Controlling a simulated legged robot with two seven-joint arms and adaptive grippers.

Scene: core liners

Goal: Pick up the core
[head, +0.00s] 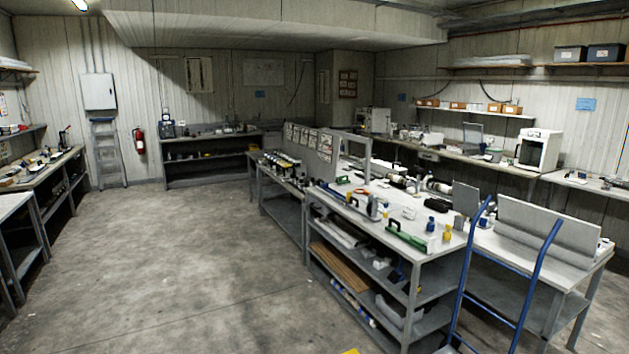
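Neither of my grippers is in the head view. I cannot single out a core with certainty at this distance. Light cylindrical pieces (398,181) lie on the central workbench (345,203), among small tools and bottles. A long green tool (407,236) lies near the bench's right front edge. More long pieces lie on the shelves under the bench, too small to identify.
A blue hand-truck frame (540,275) stands at the right front, beside the central bench. A ladder (108,153) and a fire extinguisher (139,141) are at the back left. Benches line the walls. The concrete floor (170,260) at left and centre is clear.

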